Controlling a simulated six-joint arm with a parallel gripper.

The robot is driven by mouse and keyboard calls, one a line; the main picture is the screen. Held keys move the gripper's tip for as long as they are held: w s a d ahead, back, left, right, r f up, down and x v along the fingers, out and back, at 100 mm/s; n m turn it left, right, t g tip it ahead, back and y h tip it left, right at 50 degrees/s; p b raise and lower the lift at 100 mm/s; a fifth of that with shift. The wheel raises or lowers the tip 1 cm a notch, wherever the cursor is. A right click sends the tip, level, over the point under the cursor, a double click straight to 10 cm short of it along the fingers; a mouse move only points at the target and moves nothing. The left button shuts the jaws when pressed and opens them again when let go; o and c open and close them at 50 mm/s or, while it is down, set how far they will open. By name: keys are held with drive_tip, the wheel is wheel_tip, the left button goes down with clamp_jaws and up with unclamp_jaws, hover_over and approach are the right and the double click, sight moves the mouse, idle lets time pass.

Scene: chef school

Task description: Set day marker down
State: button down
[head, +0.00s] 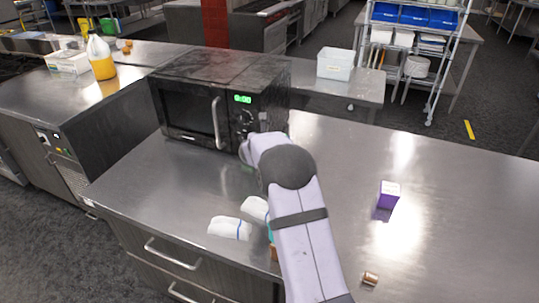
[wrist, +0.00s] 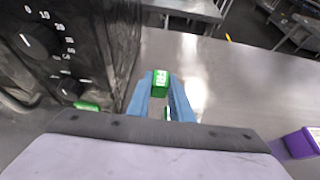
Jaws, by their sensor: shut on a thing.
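The day marker looks to be a small green block with white lettering (wrist: 161,82), seen in the wrist view between my blue fingertips. My gripper (wrist: 162,90) is shut on it, beside the right edge of the microwave. In the head view my own arm hides the fingertips and most of the held marker. Another green piece (wrist: 86,106) shows at the left in the wrist view, close to the microwave's lower front. I cannot tell whether the held marker touches the counter.
The black microwave (head: 205,105) stands at the counter's back left. White folded cloths (head: 230,228) lie left of my arm. A purple box (head: 389,194) and a small brown cylinder (head: 370,278) stand to the right. The steel counter (head: 450,190) is mostly clear on the right.

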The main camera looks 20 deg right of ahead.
drive_tip(key=w+a+f+p, duration=0.1)
drive_tip(key=f, duration=0.1)
drive_tip(key=w+f, duration=0.1)
drive_tip(key=f, duration=0.1)
drive_tip(key=a+f+p, duration=0.1)
drive_tip(key=shift+w+a+f+p, duration=0.35)
drive_tip(key=shift+w+f, duration=0.05)
drive_tip(key=shift+f+p, duration=0.75)
drive_tip(key=shift+f, duration=1.65)
drive_tip(key=shift+w+a+f+p, duration=0.15)
drive_tip(key=shift+f+p, duration=0.15)
drive_tip(key=shift+p, duration=0.2)
drive_tip(key=shift+f, duration=0.15)
drive_tip(key=shift+f+b, duration=0.2)
drive_tip(key=shift+b, duration=0.1)
drive_tip(key=c, duration=2)
unclamp_jaws()
drive_tip(key=shift+o, duration=0.7)
